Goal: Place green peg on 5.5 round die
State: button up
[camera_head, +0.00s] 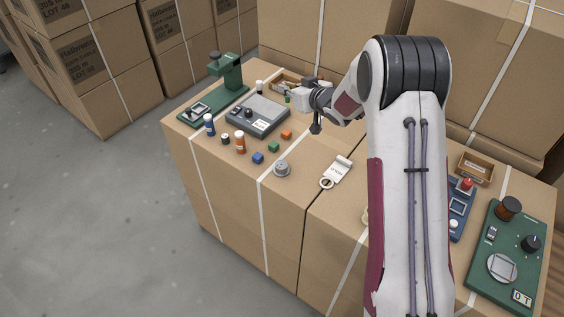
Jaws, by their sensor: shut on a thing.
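My gripper (289,95) is at the back of the carton top, beside a small wooden tray (280,80). A small green piece, seemingly the green peg (287,99), shows at its fingertips, and the gripper appears shut on it. The view is too small to show the peg's shape or whether it touches anything below. I cannot tell which thing is the 5.5 round die.
Orange (286,134), green (273,146) and blue (258,158) cubes lie in front. A green press (228,75), blue bottle (209,124) and orange bottle (240,142) stand left. A metal round piece (282,170) and white tag (338,171) lie nearer. Green equipment (508,255) is right.

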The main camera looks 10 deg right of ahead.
jog(key=s+a, duration=0.5)
jog(key=s, duration=0.3)
send_over(282, 165)
jog(key=shift+f, duration=0.45)
jog(key=shift+f, duration=0.1)
jog(key=shift+f, duration=2.85)
jog(key=shift+f, duration=2.05)
jog(key=shift+f, duration=0.15)
